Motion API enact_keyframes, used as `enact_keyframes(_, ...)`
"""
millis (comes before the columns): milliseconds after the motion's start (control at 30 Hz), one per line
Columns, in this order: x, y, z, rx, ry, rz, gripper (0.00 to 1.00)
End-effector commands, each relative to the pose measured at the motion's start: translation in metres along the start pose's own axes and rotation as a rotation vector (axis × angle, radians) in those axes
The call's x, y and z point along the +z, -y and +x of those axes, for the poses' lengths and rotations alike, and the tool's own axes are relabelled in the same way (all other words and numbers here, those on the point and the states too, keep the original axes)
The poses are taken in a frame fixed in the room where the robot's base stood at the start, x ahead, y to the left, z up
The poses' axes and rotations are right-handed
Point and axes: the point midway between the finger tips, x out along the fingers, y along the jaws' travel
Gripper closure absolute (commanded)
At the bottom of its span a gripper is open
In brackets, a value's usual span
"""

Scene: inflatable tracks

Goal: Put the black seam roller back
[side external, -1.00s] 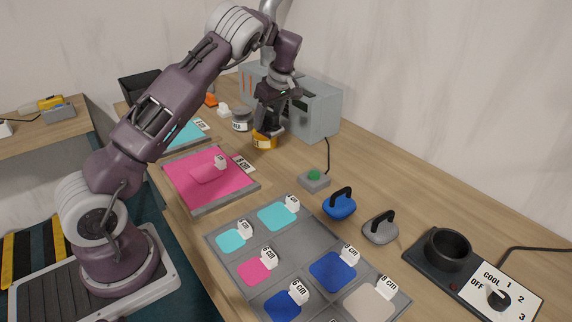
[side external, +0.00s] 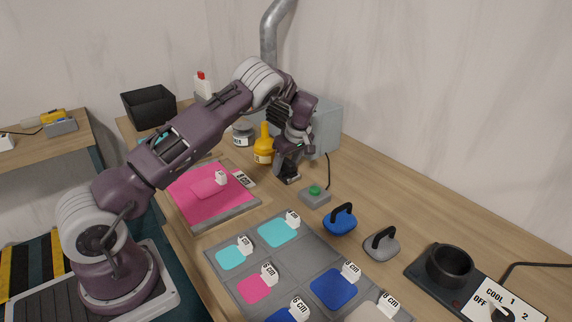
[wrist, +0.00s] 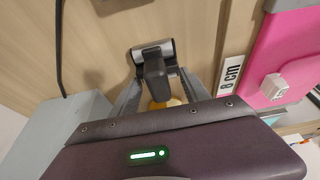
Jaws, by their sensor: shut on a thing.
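The black seam roller shows in the wrist view as a black handle (wrist: 156,75) with a silver cylinder at its far end. My gripper (wrist: 160,88) is shut on it, with one grey finger on each side. In the side external view my gripper (side external: 288,170) points down over the wooden table, between the pink pad and the grey machine. The roller there is a small dark shape at the fingertips, partly hidden. I cannot tell whether it touches the table.
A yellow bottle (side external: 264,148) stands close behind my gripper. A green-button box (side external: 314,195), a blue handled block (side external: 340,218) and a grey one (side external: 381,243) stand nearer. The pink pad (side external: 210,193) and grey patch tray (side external: 300,259) lie nearby. The grey machine (side external: 325,122) is behind.

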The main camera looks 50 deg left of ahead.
Motion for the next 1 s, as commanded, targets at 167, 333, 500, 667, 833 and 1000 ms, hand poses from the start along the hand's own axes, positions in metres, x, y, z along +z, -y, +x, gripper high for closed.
enact_keyframes(167, 0.001, 0.0, 0.002, 0.0, 0.0, 0.0, 0.26)
enact_keyframes(333, 0.001, 0.0, 0.002, 0.0, 0.0, 0.0, 0.24)
enact_keyframes(500, 0.0, 0.0, -0.001, 0.0, 0.0, 0.0, 0.24)
enact_keyframes(667, -0.001, -0.001, -0.032, 0.005, -0.001, -0.001, 0.24)
enact_keyframes(833, 0.0, -0.001, -0.08, 0.005, -0.001, 0.0, 0.24)
enact_keyframes(1000, -0.001, -0.001, -0.112, 0.002, -0.001, 0.0, 0.24)
